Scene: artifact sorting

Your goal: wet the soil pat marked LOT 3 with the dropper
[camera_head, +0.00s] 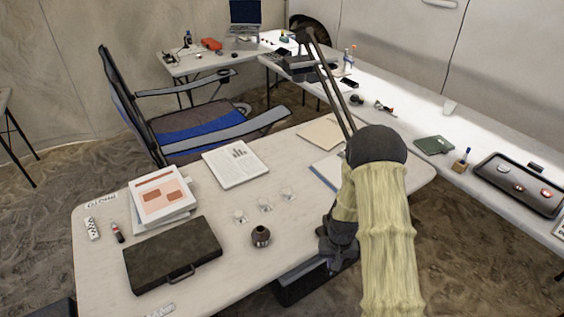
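My gripper (338,243) is a dark shape below the yellow-sleeved arm, at the right part of the near table (205,291). Its fingers are too small and dark to tell open from shut. Three small clear dishes (265,205) stand in a slanting row left of it; no LOT marks can be read on them. I cannot pick out a soil pat for sure. A small dark bottle with a red part (117,232) lies at the table's left; I cannot tell whether it is the dropper. A round dark pot (261,236) stands in front of the dishes.
A dark flat case (173,254) and a stack of papers (160,197) take up the table's left. A white printed sheet (235,164) lies behind. A blue-seated folding chair (200,128) stands beyond. A long side table holds a dark tray (519,185) at right.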

